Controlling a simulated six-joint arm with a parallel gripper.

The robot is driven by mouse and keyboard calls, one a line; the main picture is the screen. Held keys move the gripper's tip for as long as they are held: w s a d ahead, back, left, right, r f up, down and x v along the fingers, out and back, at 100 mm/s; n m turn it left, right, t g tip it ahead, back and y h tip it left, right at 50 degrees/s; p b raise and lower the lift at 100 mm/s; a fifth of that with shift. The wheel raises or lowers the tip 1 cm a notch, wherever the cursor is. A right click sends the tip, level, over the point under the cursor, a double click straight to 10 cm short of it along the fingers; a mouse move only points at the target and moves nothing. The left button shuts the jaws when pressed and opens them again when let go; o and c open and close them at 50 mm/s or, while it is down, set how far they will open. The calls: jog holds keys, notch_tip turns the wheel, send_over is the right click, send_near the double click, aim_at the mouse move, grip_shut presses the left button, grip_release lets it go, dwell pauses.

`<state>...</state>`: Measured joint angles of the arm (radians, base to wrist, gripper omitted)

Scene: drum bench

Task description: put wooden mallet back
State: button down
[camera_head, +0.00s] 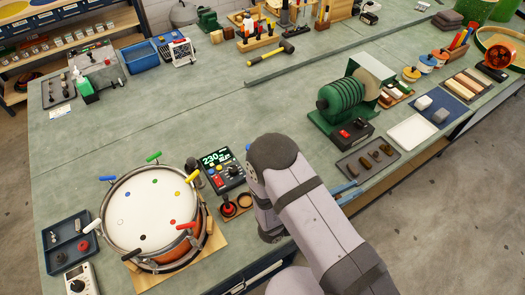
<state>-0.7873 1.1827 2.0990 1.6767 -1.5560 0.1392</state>
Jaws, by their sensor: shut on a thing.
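My arm rises from the lower right and bends at a grey joint near the middle of the bench. My gripper and anything in it are hidden behind the arm. I cannot make out a wooden mallet for certain. A mallet with a black head and yellow handle (270,54) lies on the bench at the back, in front of the tool holders. A wooden tool holder (258,43) with several handled tools stands just behind it.
A drum (150,215) with coloured pegs stands at front left. A digital meter (224,170) is beside it. A green ribbed machine (345,100) stands right of my arm, near a dark tray (368,158). The left middle of the bench is clear.

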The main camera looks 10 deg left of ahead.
jog(key=w+a+r+n+t+y+b, duration=0.1)
jog(key=a+r+n+t+y+b, duration=0.3)
jog(key=a, duration=1)
jog(key=w+a+f+n+t+y+b, duration=0.1)
jog(key=w+a+n+t+y+b, duration=0.15)
jog(key=a+n+y+b, duration=0.8)
jog(key=a+f+m+p, duration=0.3)
jog(key=a+f+p, duration=0.2)
jog(key=a+f, duration=0.1)
jog(key=shift+s+a+y+p, duration=0.35)
jog(key=shift+a, duration=0.25)
jog(key=shift+f, duration=0.15)
jog(key=shift+f+m+p, duration=0.25)
jog(key=shift+f+p, duration=0.25)
jog(key=shift+f, duration=1.45)
jog(key=shift+f, duration=0.1)
